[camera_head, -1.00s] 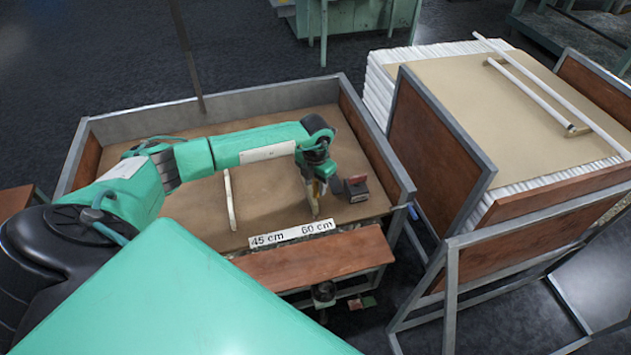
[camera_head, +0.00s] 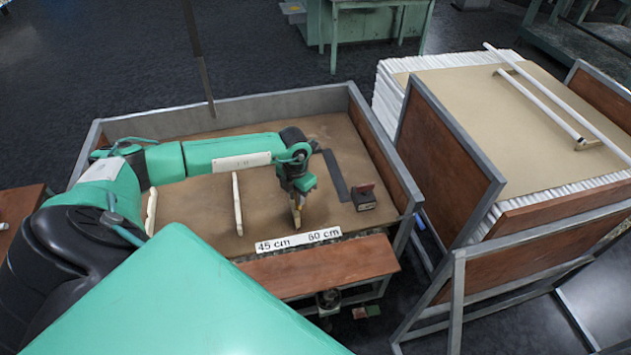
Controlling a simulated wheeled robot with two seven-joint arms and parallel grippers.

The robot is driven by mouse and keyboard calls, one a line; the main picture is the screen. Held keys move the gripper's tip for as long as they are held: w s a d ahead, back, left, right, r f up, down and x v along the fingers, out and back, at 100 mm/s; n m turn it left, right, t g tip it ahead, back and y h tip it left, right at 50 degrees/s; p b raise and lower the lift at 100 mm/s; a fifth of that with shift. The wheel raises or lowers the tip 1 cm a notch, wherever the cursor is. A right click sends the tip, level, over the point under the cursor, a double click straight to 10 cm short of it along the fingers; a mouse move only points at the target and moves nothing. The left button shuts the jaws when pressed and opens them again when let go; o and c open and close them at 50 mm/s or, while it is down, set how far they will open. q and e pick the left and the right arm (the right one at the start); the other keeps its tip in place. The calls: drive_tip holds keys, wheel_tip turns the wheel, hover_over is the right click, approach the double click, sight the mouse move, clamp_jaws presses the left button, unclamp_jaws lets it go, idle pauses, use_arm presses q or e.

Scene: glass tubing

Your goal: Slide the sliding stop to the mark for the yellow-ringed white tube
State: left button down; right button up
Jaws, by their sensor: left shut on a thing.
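My left gripper (camera_head: 297,222) reaches down to the front of the brown bench top, just behind the label strip (camera_head: 299,240) marked 45 cm and 60 cm. It is shut on a small piece that looks like the sliding stop, mostly hidden by the jaws. The tips stand between the two marks, nearer 60 cm. A pale stick-like tube (camera_head: 237,203) lies on the bench left of the gripper, and another (camera_head: 151,210) lies farther left. I cannot make out a yellow ring on either. My right gripper is not in view.
A dark block with a reddish top (camera_head: 364,197) stands right of the gripper, near a dark strip (camera_head: 336,175). Raised walls edge the bench (camera_head: 220,108). A stack of boards (camera_head: 480,120) with white tubes (camera_head: 540,104) on top stands at the right.

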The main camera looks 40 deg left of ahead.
use_arm(q)
drive_tip(key=s+a, duration=0.5)
drive_tip(key=shift+s, duration=0.3)
drive_tip(key=c, duration=1.3)
unclamp_jaws()
drive_tip(key=shift+d, duration=0.1)
drive_tip(key=shift+r+b, duration=1.7)
drive_tip(key=shift+r, duration=5.25)
